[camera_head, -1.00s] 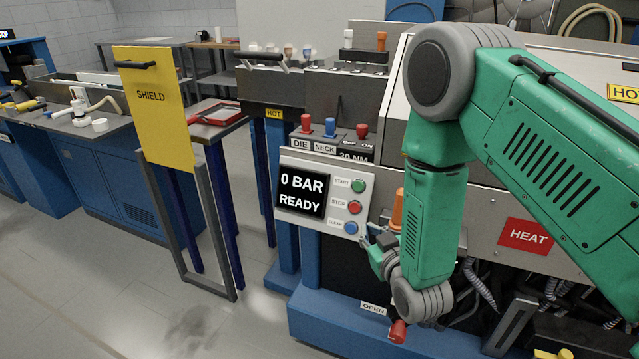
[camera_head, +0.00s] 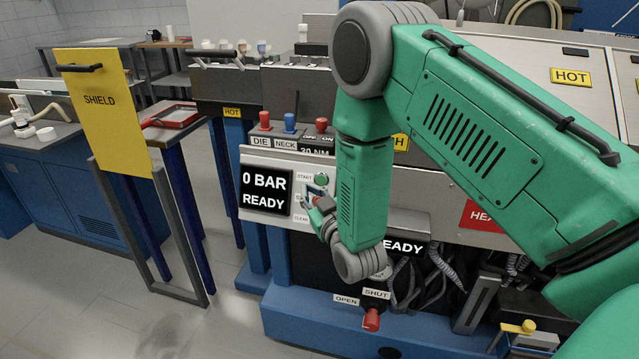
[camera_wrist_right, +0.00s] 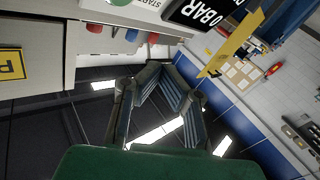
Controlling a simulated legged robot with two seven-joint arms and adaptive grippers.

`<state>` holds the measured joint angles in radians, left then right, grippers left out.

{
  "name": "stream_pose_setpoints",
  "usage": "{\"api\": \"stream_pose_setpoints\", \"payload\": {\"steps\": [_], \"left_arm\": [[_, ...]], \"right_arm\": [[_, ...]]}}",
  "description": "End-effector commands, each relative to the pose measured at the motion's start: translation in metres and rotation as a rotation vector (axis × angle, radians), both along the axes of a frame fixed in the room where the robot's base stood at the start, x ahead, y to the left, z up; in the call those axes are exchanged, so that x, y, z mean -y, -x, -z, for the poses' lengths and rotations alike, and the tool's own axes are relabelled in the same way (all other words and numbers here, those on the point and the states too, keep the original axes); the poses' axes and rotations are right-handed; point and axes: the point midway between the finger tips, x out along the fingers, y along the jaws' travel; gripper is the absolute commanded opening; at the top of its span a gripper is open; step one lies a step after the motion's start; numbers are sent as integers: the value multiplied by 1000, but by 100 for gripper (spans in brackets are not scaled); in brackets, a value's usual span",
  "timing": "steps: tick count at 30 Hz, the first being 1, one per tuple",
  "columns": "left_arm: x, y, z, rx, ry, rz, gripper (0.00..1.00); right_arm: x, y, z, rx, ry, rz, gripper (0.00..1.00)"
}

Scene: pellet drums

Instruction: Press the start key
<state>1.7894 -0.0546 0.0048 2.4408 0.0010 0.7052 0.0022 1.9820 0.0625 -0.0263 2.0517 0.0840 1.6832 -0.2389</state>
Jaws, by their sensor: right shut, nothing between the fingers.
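The start key (camera_head: 321,179) is a round green button beside the START label, on the light control panel (camera_head: 249,213) right of a screen reading 0 BAR READY. My right gripper (camera_head: 314,203) is shut and empty, just below the start key, in front of the lower keys. It hides most of the stop and clear keys. In the right wrist view its fingers (camera_wrist_right: 156,70) close together, and the green start key (camera_wrist_right: 121,2) is cut by the top edge. I cannot tell how far the fingertips are from the panel. My left gripper is not in view.
Red and blue knobs (camera_head: 290,122) stand on a ledge above the panel. A yellow shield (camera_head: 100,115) on a grey frame stands at left. A red-tipped OPEN/SHUT lever (camera_head: 371,319) is below my wrist. Floor at lower left is clear.

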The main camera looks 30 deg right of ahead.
Motion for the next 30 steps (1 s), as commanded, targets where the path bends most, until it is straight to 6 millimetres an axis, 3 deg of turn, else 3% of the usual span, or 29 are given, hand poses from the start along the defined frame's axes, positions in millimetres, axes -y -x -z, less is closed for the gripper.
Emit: {"api": "stream_pose_setpoints", "payload": {"steps": [15, 30], "left_arm": [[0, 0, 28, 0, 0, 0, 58], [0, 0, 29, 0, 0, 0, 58]], "right_arm": [[46, -39, 23, 2, -1, -1, 0], [50, -43, 24, 0, 0, 0, 0]]}}
